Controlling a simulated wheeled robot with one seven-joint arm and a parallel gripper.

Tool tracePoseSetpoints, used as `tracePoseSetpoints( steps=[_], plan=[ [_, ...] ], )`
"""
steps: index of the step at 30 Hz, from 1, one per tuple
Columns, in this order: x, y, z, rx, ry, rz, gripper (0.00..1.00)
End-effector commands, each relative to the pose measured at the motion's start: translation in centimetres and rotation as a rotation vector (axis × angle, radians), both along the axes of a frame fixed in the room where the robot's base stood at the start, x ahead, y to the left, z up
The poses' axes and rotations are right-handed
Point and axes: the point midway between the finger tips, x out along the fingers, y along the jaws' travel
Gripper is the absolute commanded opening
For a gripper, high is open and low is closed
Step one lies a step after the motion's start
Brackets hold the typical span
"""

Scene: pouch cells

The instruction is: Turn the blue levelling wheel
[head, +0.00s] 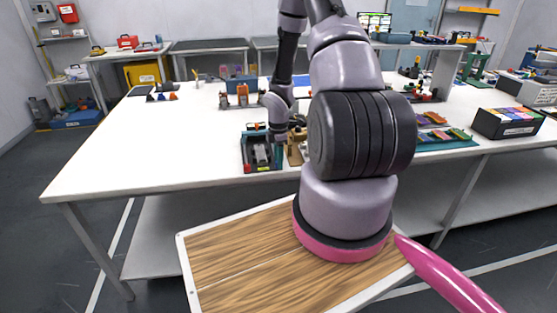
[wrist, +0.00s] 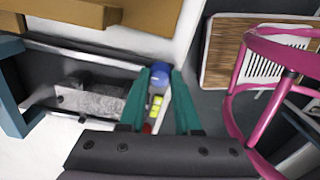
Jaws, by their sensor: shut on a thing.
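The blue levelling wheel (wrist: 160,76) shows in the wrist view between the tips of my gripper's two teal fingers (wrist: 164,78). My gripper is shut on it. The wheel is at the corner of a dark, framed device (wrist: 60,65) with a grey block inside. A small yellow-green strip (wrist: 158,103) and a bit of red show between the fingers, nearer the palm. In the head view the device (head: 248,153) stands near the table's front edge, with my gripper (head: 278,137) at its right side. I cannot make out the wheel there.
A tan block (wrist: 70,10) lies close beside the device in the wrist view. Teal trays (head: 450,144) and a black box of coloured pouches (head: 508,123) stand to the right on the white table (head: 150,140). The table's left part is largely clear.

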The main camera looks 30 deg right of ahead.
Motion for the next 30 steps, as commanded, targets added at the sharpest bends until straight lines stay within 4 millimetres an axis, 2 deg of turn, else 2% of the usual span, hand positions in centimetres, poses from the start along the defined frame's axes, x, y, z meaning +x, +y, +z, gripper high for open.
tracePoseSetpoints(
  steps=[11,30],
  plan=[
    [0.04,0.01,0.04,0.0,-0.001,-0.099,0.0],
    [0.08,-0.03,0.07,0.0,-0.002,-0.671,0.0]
  ],
)
